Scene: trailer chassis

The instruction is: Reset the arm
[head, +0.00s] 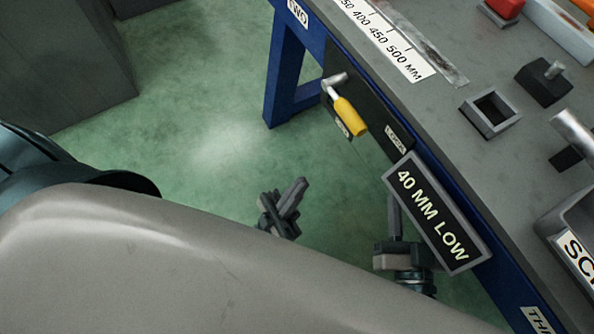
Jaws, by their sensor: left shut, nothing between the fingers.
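My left gripper (293,193) shows in the middle of the head view, just past the edge of my large grey arm link. Its dark fingers are together with nothing between them. It hangs over the open green floor, apart from the bench. What seems to be my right gripper (394,215) is at the lower right, partly hidden by the "40 MM LOW" sign (436,212). I cannot tell how its fingers stand. My arm link hides much of the lower left.
A grey-topped bench (450,110) with a blue frame fills the right. A square socket (490,113) and a dark block (543,82) are on top. A grey cabinet (70,60) stands at upper left. Floor between is clear.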

